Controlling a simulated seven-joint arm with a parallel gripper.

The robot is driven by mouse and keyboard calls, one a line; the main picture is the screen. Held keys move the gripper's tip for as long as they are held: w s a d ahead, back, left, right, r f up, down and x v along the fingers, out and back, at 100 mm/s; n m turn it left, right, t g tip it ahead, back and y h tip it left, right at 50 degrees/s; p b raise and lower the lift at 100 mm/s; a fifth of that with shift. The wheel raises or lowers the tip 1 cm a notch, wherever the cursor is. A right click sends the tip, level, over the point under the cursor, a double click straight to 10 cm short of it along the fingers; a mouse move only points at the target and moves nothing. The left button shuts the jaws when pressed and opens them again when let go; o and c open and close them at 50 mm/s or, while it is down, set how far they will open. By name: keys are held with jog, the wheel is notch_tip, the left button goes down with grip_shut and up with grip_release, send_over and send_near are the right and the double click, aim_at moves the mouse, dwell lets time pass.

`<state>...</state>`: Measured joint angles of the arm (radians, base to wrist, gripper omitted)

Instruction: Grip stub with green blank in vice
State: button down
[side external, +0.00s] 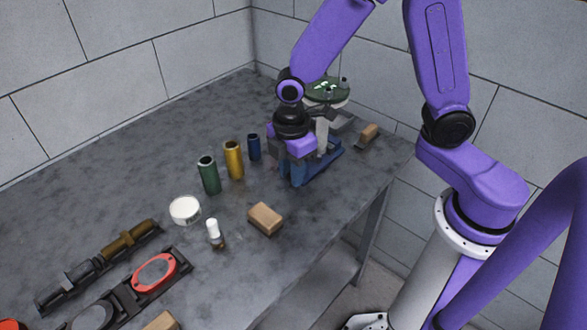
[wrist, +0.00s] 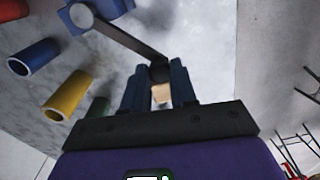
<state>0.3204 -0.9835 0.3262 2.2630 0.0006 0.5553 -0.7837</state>
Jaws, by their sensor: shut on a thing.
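The stub (side external: 325,130) is a pale pipe with a wide flange, standing upright at the blue vice (side external: 327,163). The green blank (side external: 326,88) lies on its flange with small bright pieces on top. Whether the vice jaws touch the stub is hidden. My gripper (side external: 297,160) is low at the vice's near left side. In the wrist view, my gripper (wrist: 159,85) is shut on the dark knobbed end of the vice handle (wrist: 125,42). The grey handle bar runs up left to a round hub on the vice (wrist: 110,6).
Open green (side external: 209,176), yellow (side external: 234,160) and blue (side external: 254,147) tubes stand left of the vice. Wooden blocks (side external: 266,218) (side external: 368,134), a white round tin (side external: 185,210) and a small bottle (side external: 214,234) stand on the bench. Black trays (side external: 130,300) lie at lower left.

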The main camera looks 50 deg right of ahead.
jog(key=shift+w+a, duration=0.1)
jog(key=shift+w, duration=0.1)
jog(key=c, duration=0.9)
grip_release()
jog(key=shift+s, duration=0.1)
notch_tip(320, 180, up, 18)
jog(key=shift+f, duration=0.25)
